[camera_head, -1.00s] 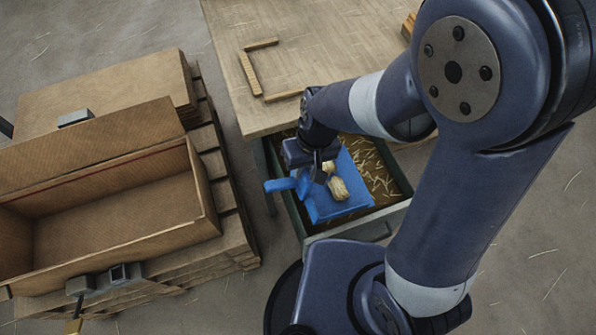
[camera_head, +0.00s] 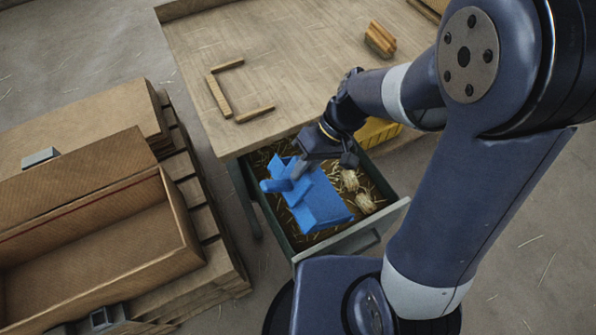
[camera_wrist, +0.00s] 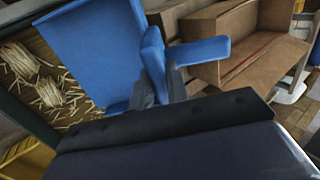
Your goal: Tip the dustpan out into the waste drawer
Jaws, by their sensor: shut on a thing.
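The blue dustpan (camera_head: 322,208) is over the open waste drawer (camera_head: 352,240), tilted with its pan side toward the right. My gripper (camera_head: 300,170) is shut on it near its handle (camera_head: 273,186). In the wrist view the dustpan (camera_wrist: 95,45) is on its side and its handle (camera_wrist: 200,52) sticks out to the right. Two pale straw bundles (camera_head: 350,180) (camera_head: 366,203) lie in the drawer on loose straw, right of the dustpan. They also show in the wrist view (camera_wrist: 50,93). The dustpan's inner face is mostly hidden in the head view.
A yellow bin (camera_head: 380,133) is behind the drawer. An open cardboard box (camera_head: 90,250) stands on pallets at left.

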